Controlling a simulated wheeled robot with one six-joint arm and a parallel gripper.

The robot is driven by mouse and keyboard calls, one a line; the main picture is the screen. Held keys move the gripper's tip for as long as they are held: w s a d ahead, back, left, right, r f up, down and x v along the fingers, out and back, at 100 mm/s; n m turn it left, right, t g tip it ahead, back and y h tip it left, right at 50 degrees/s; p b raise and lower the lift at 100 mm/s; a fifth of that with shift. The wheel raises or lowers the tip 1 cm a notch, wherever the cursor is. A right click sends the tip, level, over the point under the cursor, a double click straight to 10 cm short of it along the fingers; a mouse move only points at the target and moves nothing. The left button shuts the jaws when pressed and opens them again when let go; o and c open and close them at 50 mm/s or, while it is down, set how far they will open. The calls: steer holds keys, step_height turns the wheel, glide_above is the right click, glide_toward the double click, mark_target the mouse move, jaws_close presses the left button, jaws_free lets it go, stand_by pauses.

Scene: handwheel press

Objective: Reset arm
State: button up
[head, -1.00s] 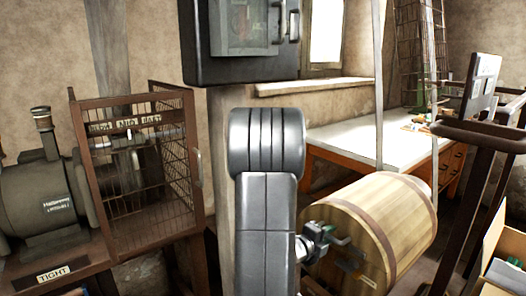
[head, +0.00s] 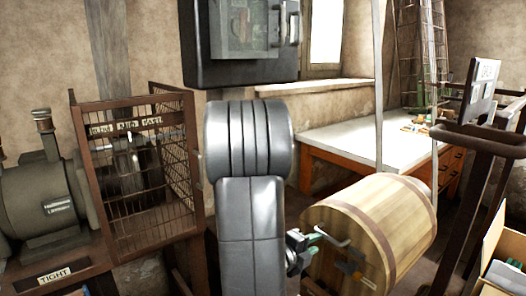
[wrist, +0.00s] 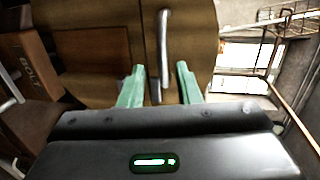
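My gripper (head: 308,240) is in front of the near end of a wooden drum (head: 385,215), with my arm beside it on the left in the head view. In the wrist view my gripper (wrist: 159,76) has its two green fingers spread apart. The bent metal handle (wrist: 164,45) on the drum's end shows between them, with a gap on each side. I see no contact with the handle, and the fingers hold nothing. The handle also shows in the head view (head: 336,242), just right of the fingers.
A wire cage (head: 140,180) and a grey motor (head: 45,205) stand at the left. A dark wall box (head: 240,65) hangs above my arm. A white-topped table (head: 365,135) stands behind the drum. A dark trolley frame (head: 480,140) and an open box (head: 505,250) are at the right.

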mark_target(326, 235)
steer(key=v, duration=0.6)
steer(key=x, duration=1.3)
steer(key=shift+w+d+b, duration=0.1)
steer(key=shift+d+b, duration=0.15)
steer(key=shift+b, duration=0.1)
steer(key=shift+w+a+r+p, duration=0.1)
steer(key=shift+r+p, duration=0.3)
steer(key=shift+p, duration=0.35)
steer(key=shift+a+r+n+p, duration=0.15)
steer(key=shift+r+n+p, duration=0.2)
steer(key=shift+p, duration=0.6)
